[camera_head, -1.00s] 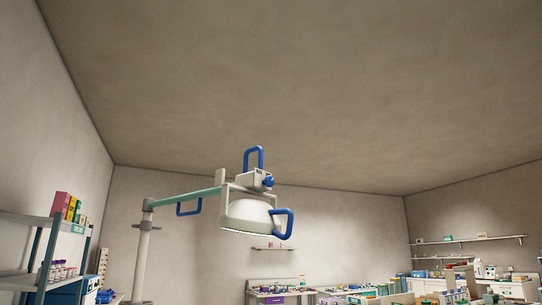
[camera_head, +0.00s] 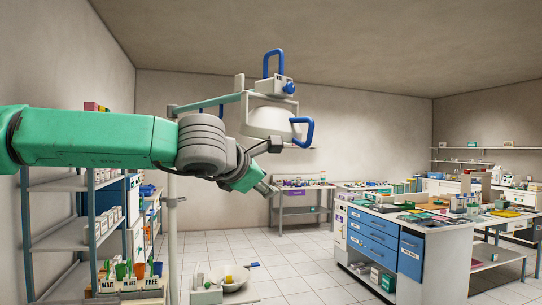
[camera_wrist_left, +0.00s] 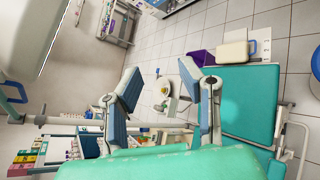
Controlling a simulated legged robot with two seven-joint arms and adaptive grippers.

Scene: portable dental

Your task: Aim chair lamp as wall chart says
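The chair lamp (camera_head: 270,118) hangs from a teal and white arm (camera_head: 208,103) on a pole. It has a white rounded head, a blue loop handle on top (camera_head: 273,62) and another at its right (camera_head: 303,132). My left arm crosses from the left, with the left gripper (camera_head: 266,188) below the lamp head, apart from it. In the left wrist view its two fingers (camera_wrist_left: 160,80) are spread and empty. The lamp's white head (camera_wrist_left: 28,40) and a blue handle (camera_wrist_left: 12,92) show at that view's left edge. I cannot make out a wall chart. My right gripper is not in view.
A shelf rack (camera_head: 65,240) stands at the left, with labelled boxes (camera_head: 130,280). A blue-drawered cabinet (camera_head: 385,243) stands at the right. The left wrist view shows a teal padded surface (camera_wrist_left: 247,95) below. Tiled floor (camera_head: 300,270) lies open between.

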